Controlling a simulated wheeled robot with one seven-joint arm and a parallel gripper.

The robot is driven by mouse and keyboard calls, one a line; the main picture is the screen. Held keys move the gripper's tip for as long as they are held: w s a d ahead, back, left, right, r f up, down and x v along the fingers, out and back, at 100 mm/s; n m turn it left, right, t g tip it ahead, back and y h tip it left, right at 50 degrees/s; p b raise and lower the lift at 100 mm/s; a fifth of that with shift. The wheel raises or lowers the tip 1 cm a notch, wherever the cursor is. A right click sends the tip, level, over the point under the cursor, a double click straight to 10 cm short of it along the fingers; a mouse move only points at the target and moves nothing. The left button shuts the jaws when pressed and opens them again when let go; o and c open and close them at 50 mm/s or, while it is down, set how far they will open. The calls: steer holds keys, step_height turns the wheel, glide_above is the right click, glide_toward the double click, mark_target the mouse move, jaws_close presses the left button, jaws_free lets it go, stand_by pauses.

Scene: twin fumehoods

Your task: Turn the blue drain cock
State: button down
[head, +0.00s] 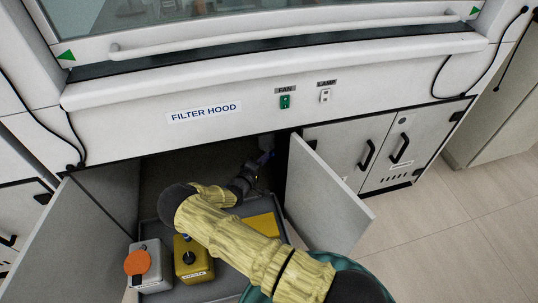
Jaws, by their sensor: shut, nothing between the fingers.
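The blue drain cock cannot be made out clearly. A small dark-blue patch (264,158) shows in the shadow at the back of the open cabinet under the filter hood, and I cannot tell whether it is the cock. My arm in its yellow sleeve reaches into this cabinet from the lower right. My gripper (250,174) is at the far end, close to the blue patch. It is small, dark and partly in shadow, with its fingers shut and nothing held. Whether it touches the blue patch cannot be told.
The cabinet's left door (80,240) and right door (318,195) stand open beside my arm. A grey tray (205,292) holds a yellow can (190,262), a pale can (152,280) with an orange disc (138,262), and a flat yellow surface (262,228). Floor at right is clear.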

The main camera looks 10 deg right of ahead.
steer(key=shift+a, duration=0.25)
steer(key=a+r+p, duration=0.3)
steer(key=shift+s+r, duration=0.25)
steer(key=shift+r, duration=0.15)
steer(key=s+a+r+p, duration=0.2)
steer(key=s+a+r, duration=0.2)
steer(key=s, duration=0.3)
steer(key=shift+s+r, duration=0.15)
